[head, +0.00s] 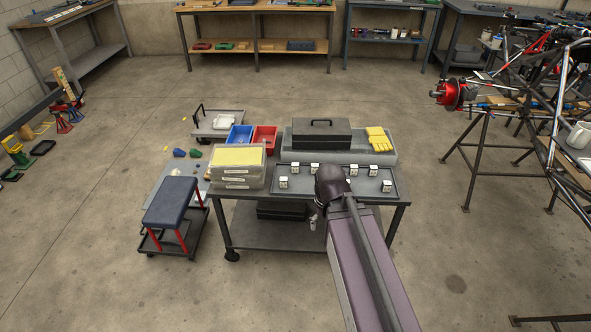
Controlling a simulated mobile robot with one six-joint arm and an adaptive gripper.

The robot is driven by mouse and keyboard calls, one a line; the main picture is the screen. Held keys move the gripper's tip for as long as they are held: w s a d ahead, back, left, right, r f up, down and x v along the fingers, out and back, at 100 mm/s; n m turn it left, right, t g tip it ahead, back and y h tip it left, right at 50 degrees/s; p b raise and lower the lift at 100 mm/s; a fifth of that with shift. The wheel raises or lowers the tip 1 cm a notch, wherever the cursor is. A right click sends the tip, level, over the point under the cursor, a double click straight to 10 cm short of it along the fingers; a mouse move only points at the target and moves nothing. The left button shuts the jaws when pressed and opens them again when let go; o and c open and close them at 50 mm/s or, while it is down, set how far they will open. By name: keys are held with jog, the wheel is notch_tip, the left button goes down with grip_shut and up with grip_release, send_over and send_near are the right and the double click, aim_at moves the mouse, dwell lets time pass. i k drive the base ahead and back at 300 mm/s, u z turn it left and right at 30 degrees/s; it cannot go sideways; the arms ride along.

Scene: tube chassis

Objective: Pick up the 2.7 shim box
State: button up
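Several small white shim boxes stand apart on a dark grey tray (300,190) on top of the cart. One box (283,182) is at the tray's left and another (386,186) at its right. Others form a back row, including one box (296,168) on the left and one (373,171) on the right. Their labels are too small to read, so I cannot tell which is 2.7. My arm reaches up from the bottom over the tray's front middle and may hide a box.
Behind the tray are a dark toolbox (321,135) and yellow gloves (378,139). Stacked cases (238,166), a blue bin (239,137) and a red bin (265,138) are to the left. A padded stool (171,202) stands left of the cart.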

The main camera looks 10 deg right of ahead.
aim_at(294, 166)
jog(key=k, duration=1.35)
jog(key=z, duration=0.65)
jog(key=i, duration=0.9)
jog(key=z, duration=0.5)
jog(key=i, duration=0.85)
jog(key=u, duration=0.4)
jog(key=i, duration=0.85)
jog(key=u, duration=0.5)
